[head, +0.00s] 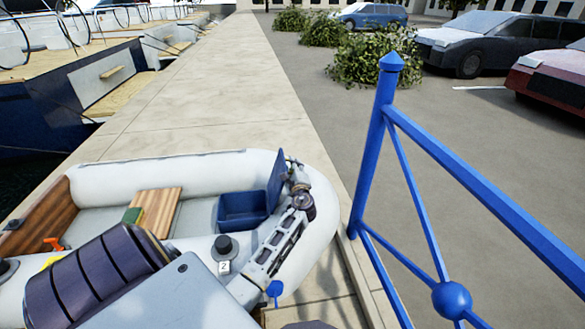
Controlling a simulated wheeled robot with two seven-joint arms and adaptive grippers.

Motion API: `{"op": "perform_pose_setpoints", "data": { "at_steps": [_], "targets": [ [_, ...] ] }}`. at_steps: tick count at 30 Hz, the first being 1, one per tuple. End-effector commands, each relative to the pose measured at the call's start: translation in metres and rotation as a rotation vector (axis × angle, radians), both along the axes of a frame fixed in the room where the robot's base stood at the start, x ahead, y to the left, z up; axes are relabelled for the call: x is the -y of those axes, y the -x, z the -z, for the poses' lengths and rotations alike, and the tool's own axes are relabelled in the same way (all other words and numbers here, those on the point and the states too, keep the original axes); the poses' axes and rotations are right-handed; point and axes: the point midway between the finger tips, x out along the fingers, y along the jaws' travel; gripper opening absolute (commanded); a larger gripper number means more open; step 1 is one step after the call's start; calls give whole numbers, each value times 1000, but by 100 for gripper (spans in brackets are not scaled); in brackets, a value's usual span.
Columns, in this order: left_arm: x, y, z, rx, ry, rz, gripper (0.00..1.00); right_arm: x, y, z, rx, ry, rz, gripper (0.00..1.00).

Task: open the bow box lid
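The bow box (241,210) is a small blue box inside the front end of a white inflatable dinghy. Its blue lid (274,182) stands raised, roughly upright, along the box's right side, and the box's inside shows. My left gripper (294,167) is at the lid's right side, by its upper edge. It looks close to or touching the lid, but I cannot tell which. The fingers are small and partly hidden, so I cannot tell whether they are open or shut. My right gripper is not in view.
The dinghy (170,176) lies on a pale stone quay (215,75). It holds a wooden board (158,207) and a green block (132,215). A blue railing (375,150) stands close on the right. Boats lie at the left; bushes and parked cars are behind the railing.

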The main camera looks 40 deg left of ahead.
Motion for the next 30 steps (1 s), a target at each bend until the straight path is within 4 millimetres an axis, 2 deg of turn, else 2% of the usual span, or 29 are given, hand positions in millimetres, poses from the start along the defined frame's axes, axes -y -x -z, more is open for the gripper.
{"op": "perform_pose_setpoints", "data": {
  "at_steps": [6,14,26,30],
  "targets": [
    [0,0,0,0,0,0,32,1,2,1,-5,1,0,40],
    [0,0,0,0,0,0,0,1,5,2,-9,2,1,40],
    [0,1,0,3,3,0,0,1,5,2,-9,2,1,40],
    [-5,7,-3,31,26,-2,0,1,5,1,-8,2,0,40]
  ]
}}
